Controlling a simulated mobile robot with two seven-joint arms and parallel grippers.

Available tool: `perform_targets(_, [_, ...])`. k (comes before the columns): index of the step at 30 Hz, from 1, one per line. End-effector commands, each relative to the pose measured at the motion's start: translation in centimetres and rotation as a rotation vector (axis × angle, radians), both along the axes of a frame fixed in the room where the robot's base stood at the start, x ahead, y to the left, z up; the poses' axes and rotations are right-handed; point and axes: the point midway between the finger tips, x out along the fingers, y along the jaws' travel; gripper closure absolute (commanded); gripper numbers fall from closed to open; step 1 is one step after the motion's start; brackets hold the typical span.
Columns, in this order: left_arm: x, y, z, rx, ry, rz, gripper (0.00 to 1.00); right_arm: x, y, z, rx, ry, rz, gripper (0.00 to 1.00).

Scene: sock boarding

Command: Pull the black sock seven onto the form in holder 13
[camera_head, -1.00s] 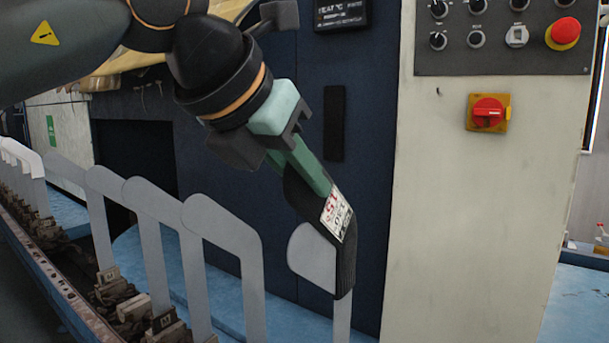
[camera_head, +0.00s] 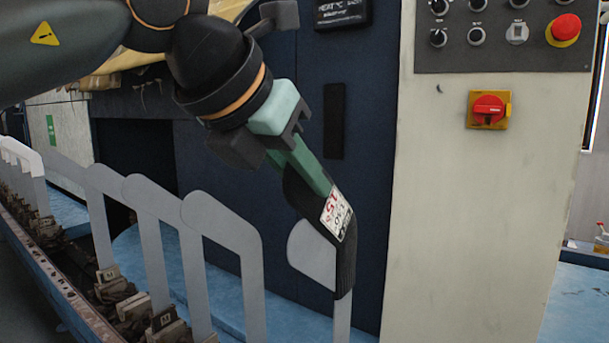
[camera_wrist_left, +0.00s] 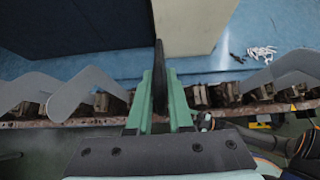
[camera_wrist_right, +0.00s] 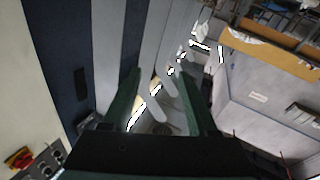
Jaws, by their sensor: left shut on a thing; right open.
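The black sock (camera_head: 345,262) is long and ribbed, with a white label with red and dark print. It hangs slanting down from my left gripper (camera_head: 322,182), which is shut on its upper part. The sock's lower part lies along the right side of a flat grey form (camera_head: 312,250); I cannot tell whether it goes around it. In the left wrist view the sock (camera_wrist_left: 160,80) shows edge-on as a dark strip between the green fingers (camera_wrist_left: 160,100). My right gripper (camera_wrist_right: 162,75) shows only in its wrist view, open and empty. No holder number is readable.
Several bare grey forms (camera_head: 222,222) stand in a row of holders on a blue rail (camera_head: 60,285) at left. A dark blue machine (camera_head: 290,60) stands behind. A pale control cabinet (camera_head: 470,220) with a red switch (camera_head: 488,109) stands right of the sock.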

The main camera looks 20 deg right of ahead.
Motion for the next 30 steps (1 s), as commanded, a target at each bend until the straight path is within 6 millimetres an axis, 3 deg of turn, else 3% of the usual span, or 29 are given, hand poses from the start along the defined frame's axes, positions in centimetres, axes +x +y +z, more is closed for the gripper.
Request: perform_targets(30, [0.0,0.0,-0.5,0.0,0.0,0.0,1.0,-0.2,0.2,2.6,0.0,-0.108,0.015,0.41])
